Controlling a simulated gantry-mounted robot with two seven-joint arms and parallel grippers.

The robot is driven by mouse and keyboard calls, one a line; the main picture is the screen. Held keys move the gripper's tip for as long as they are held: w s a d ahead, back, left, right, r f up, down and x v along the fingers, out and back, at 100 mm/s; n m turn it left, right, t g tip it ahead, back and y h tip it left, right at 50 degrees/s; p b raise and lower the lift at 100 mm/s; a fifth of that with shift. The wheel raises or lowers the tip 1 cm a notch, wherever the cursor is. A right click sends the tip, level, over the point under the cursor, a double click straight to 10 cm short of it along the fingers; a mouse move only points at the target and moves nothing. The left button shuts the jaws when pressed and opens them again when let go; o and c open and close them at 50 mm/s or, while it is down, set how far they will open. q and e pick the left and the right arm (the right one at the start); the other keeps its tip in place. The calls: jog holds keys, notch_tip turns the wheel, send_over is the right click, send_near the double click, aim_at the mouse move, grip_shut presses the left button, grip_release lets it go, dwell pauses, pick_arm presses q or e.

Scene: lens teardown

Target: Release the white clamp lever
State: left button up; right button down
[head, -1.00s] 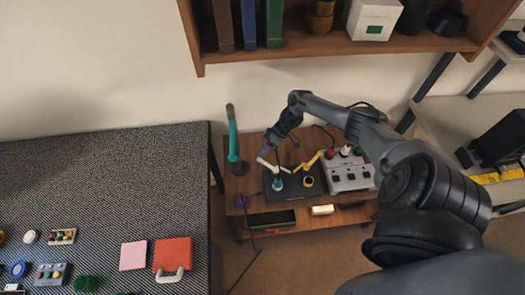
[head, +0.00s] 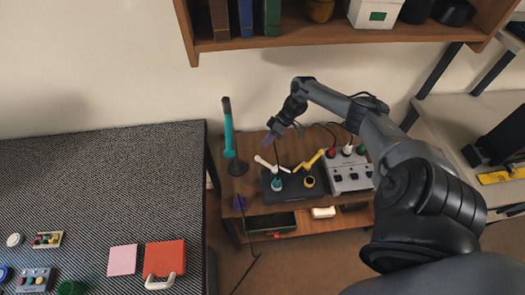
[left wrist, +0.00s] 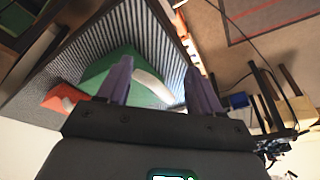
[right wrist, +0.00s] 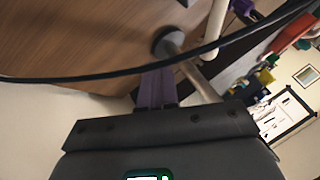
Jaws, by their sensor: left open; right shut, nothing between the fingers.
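The white clamp lever (head: 265,163) is on a dark board on the small wooden table, next to a teal-topped part (head: 277,184). In the head view it slants, its left end higher than its right. My right gripper (head: 267,142) is just above its left end in the picture, with a small gap between them. In the right wrist view its fingers (right wrist: 158,75) are together and empty. A pale bar (right wrist: 215,20) shows beyond them; I cannot tell if it is the lever. My left gripper (left wrist: 160,85) is open and empty, seen only in its wrist view.
A yellow lever (head: 313,160) and yellow ring (head: 309,182) sit right of the white lever. A grey box with knobs (head: 348,172) stands further right. A teal upright tool (head: 229,130) stands at left. A dark cable crosses the right wrist view. A shelf (head: 340,38) hangs above.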

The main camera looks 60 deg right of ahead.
pick_arm(q)
jog(key=shift+r, duration=0.8)
pick_arm(e)
jog(key=v, duration=0.8)
jog(key=shift+d+r, duration=0.3)
jog(key=shift+r, duration=0.1)
pick_arm(q)
jog(key=shift+d, duration=0.1)
pick_arm(e)
jog(key=shift+w, duration=0.1)
